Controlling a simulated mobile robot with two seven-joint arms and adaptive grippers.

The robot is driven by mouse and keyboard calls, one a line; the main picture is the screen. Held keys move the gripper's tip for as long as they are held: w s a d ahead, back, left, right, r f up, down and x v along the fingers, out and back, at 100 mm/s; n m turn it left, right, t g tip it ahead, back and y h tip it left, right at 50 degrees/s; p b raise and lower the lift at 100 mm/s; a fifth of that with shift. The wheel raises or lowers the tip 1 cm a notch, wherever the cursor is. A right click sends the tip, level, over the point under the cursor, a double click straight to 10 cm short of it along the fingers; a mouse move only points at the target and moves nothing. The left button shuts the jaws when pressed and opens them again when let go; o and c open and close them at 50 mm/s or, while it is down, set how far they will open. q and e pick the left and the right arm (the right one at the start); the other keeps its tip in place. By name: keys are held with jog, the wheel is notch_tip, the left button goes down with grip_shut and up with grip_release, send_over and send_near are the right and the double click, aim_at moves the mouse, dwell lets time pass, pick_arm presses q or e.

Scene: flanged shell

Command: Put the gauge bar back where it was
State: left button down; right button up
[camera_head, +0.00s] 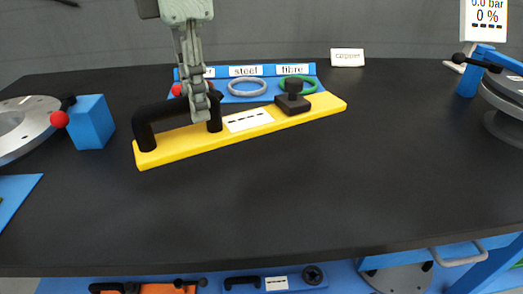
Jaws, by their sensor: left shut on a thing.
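The gauge bar (185,147) is a long yellow bar with a black arched handle, a white dashed label and a black knob block. It lies slanted across the left-centre of the dark table (300,205), its right end farther back. I cannot tell whether it rests flat on the table or is held just above it. My left gripper (203,112) comes down from above and is shut on the handle, near its right post. The gripper hides part of the handle. My right gripper is not in view.
Behind the bar, a blue rack (265,92) holds a steel ring and a green ring. A "copper" card (347,57) stands behind right. A blue block (91,122) with a red knob is at left. Flanged parts sit at both edges.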

pick_arm(q)
jog(key=d+f, duration=0.2)
jog(key=s+d+f, duration=0.1)
jog(key=d+f, duration=0.2)
jog(key=s+d+f+p, duration=0.1)
jog(key=d+f, duration=0.1)
jog(key=f, duration=0.1)
jog(key=shift+s+d, duration=0.2)
jog(key=shift+f, duration=0.25)
jog(key=c, duration=1.8)
grip_release()
jog(key=shift+f, duration=0.1)
jog(key=o, duration=0.4)
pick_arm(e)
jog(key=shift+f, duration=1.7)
pick_arm(q)
jog(key=shift+o, duration=0.2)
